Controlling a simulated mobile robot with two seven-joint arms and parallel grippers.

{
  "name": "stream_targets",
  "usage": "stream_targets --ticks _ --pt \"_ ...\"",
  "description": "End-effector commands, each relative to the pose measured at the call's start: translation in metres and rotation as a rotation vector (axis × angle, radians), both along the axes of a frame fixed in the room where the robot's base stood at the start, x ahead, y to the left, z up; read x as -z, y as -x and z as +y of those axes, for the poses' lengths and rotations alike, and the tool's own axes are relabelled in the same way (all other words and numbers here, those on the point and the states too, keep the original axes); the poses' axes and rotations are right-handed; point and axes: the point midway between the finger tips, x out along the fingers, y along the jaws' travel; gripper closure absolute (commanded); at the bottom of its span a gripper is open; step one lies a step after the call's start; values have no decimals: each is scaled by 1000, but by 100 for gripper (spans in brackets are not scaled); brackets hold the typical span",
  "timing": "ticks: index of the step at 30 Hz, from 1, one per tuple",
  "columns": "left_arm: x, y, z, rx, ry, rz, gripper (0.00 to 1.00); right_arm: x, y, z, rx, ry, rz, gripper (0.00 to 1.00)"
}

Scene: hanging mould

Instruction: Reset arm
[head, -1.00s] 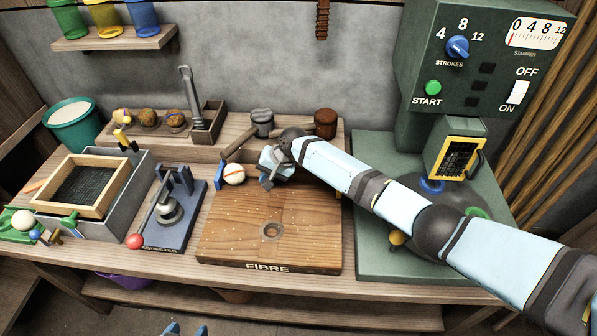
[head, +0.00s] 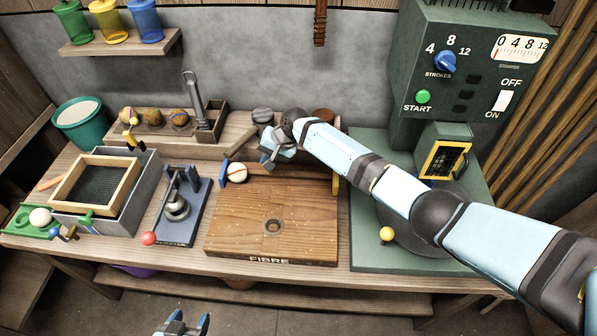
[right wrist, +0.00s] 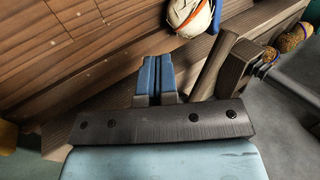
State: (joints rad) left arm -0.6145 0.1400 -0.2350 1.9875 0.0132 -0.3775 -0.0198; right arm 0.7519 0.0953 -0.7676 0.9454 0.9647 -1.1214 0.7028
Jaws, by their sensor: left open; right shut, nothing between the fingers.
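My right gripper (head: 268,160) is shut and empty, above the back edge of the wooden FIBRE board (head: 300,225). A pale ball with a reddish band (head: 237,172) sits at the board's back left corner, just left of the gripper and apart from it. In the right wrist view the blue fingers (right wrist: 155,76) are together, with part of the ball (right wrist: 188,14) beyond them and a mallet handle (right wrist: 212,66) to their right. My left gripper (head: 183,326) is open and empty at the bottom edge of the head view, low in front of the bench.
A green stamper machine (head: 450,90) stands at the right, with my right arm crossing over its base. A lever press (head: 180,205), a framed screen (head: 97,186) and a green tray (head: 30,222) stand at the left. The board's front half is clear.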

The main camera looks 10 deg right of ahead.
Motion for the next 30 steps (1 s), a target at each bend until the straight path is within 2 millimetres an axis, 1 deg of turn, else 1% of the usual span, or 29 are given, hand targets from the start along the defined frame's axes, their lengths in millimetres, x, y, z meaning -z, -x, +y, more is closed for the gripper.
stream_targets --ticks 4,10,12,14,17,22,24,26,30 --pt "1 0 0 1 0 2 43 1 0 0 0 0 0 100" --pt "-2 -1 -1 1 1 -3 43 1 0 0 -1 0 -1 100" --pt "-5 -1 -1 1 2 -6 43 4 5 1 -5 -4 -6 100" --pt "-8 -1 -1 0 3 -6 43 10 13 3 -15 -7 -21 100" --pt "-16 -2 -1 -1 3 -7 43 26 39 8 -40 -22 -72 100" --pt "-33 -2 0 -2 1 -9 43 53 101 8 -81 -38 -225 100" --pt "-39 -2 1 -3 1 -10 43 59 126 4 -90 -34 -294 100" --pt "-43 -3 1 -4 1 -11 43 62 145 -1 -96 -25 -348 100" --pt "-51 -2 2 -5 -1 -9 43 64 187 -17 -102 10 -464 100"
